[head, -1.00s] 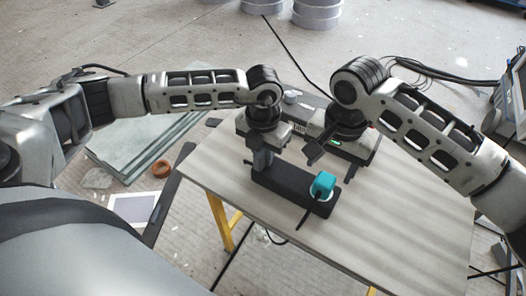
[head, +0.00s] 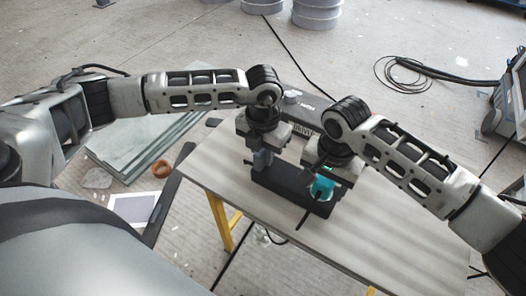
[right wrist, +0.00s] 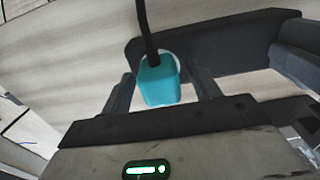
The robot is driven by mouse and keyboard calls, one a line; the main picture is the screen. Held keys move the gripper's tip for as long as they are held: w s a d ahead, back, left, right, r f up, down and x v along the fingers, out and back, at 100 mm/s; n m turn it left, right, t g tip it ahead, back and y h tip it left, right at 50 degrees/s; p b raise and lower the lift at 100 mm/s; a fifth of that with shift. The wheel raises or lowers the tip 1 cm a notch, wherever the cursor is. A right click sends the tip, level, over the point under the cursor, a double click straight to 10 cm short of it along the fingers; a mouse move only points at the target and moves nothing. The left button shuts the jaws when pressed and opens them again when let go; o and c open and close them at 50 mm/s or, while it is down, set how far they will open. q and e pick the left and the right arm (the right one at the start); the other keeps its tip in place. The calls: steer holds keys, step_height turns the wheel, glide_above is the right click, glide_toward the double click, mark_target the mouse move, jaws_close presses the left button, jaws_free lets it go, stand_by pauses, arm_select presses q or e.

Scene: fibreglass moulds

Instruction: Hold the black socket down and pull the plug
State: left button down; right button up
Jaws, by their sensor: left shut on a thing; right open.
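The black socket (head: 277,184) is a long block lying on the table; it also shows in the right wrist view (right wrist: 215,45). The teal plug (head: 322,188) sits at its right end, with a dark cable leading off it. My left gripper (head: 262,168) is shut on the socket near its left end. My right gripper (head: 322,175) is open above the plug. In the right wrist view, the plug (right wrist: 158,84) appears between the two spread fingers, with a gap on each side. I cannot tell how deep the fingers reach.
The wooden table (head: 400,225) is clear to the right and front. A dark box (head: 305,108) lies at its back edge, behind my grippers. Glass sheets (head: 140,145) and an orange ring (head: 162,168) lie on the floor at the left.

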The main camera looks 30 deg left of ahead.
mark_target(325, 179)
stand_by(0.8)
jaws_close()
steer(key=shift+r, duration=3.05)
steer(key=shift+r, duration=2.5)
arm_select(q)
steer(key=c, duration=1.2)
jaws_free()
steer(key=shift+r, duration=0.15)
